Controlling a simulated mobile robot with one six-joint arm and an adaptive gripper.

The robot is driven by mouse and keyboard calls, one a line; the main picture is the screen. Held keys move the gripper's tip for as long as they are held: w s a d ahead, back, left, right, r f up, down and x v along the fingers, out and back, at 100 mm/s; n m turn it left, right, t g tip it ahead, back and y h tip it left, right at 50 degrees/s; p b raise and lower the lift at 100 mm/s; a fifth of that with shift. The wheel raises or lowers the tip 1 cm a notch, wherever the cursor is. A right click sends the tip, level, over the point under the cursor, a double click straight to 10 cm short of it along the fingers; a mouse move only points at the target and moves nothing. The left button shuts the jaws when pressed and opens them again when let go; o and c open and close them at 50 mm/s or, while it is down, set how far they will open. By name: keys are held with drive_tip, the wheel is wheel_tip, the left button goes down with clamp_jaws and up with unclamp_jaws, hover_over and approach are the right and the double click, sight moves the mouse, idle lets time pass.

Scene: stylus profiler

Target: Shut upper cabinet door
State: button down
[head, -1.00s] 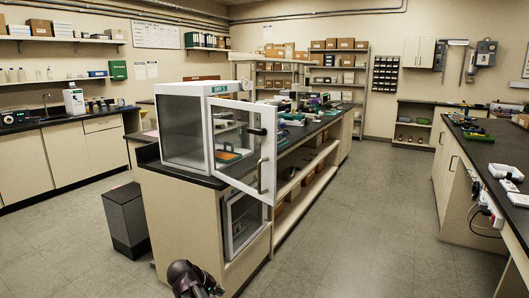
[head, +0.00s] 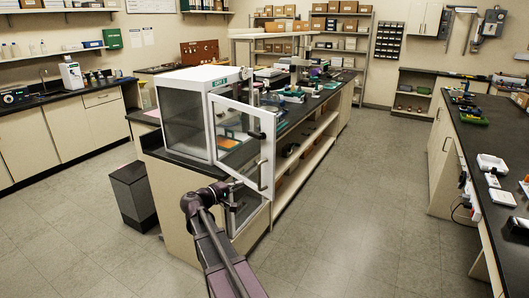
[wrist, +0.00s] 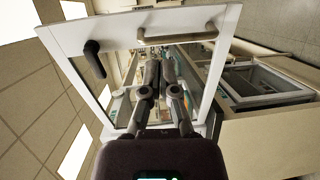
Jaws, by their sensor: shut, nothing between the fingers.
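The upper cabinet is a white box (head: 185,113) with glass sides on the dark bench top. Its white-framed glass door (head: 268,150) stands open, swung out toward the aisle. A bar handle (head: 261,175) and a dark latch (head: 257,135) are on the door; in the wrist view the handle (wrist: 175,38) and latch (wrist: 95,58) show near the frame's upper edge. My gripper (wrist: 158,72) is shut and empty, in front of the glass within the frame's outline. In the head view it is beside the door's lower part, small and partly hidden. I cannot tell whether it touches the door.
A lower glass-fronted cabinet (wrist: 265,82) sits beneath, in the bench end. A dark bin (head: 133,195) stands on the floor left of the bench. The aisle floor (head: 350,220) to the right is clear. Another bench (head: 492,160) runs along the right.

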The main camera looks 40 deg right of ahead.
sight(271, 160)
drive_tip(key=r, duration=0.2)
drive_tip(key=r+h+p, duration=0.1)
drive_tip(key=shift+w+d+r, duration=0.15)
drive_tip(key=shift+w+d, duration=0.2)
drive_tip(key=shift+d, duration=0.15)
drive_tip(key=d, duration=0.4)
drive_tip(key=w+d, duration=0.1)
drive_tip(key=d, duration=0.8)
drive_tip(key=shift+w+d, duration=0.15)
drive_tip(key=shift+d, duration=0.2)
